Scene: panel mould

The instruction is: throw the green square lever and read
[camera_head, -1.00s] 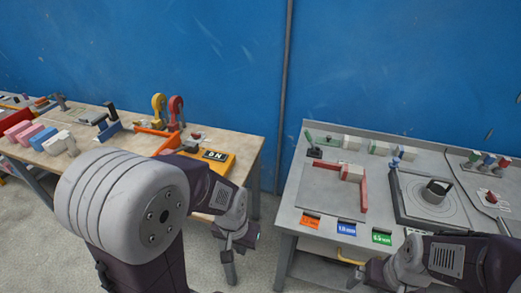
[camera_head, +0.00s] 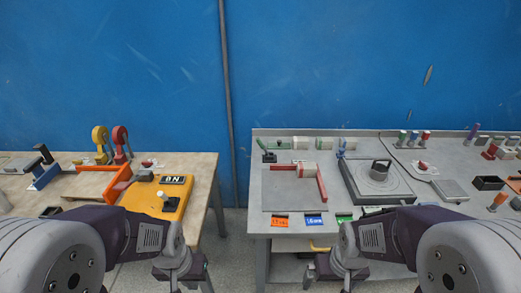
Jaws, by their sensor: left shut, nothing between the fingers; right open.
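A small green handle (camera_head: 261,144) stands above a black base (camera_head: 269,157) at the back left of the grey bench; it may be the green square lever, but its end shape is too small to tell. My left gripper (camera_head: 186,283) is low at the bottom of the view, in front of the gap between the tables, shut and empty, far from the handle. My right gripper (camera_head: 314,272) is open in front of the grey bench's front edge, below and apart from the handle. Fingertips of both are hard to make out.
A yellow box (camera_head: 146,204) with a dark display (camera_head: 173,180) sits on the wooden table (camera_head: 206,172). A blue wall stands behind.

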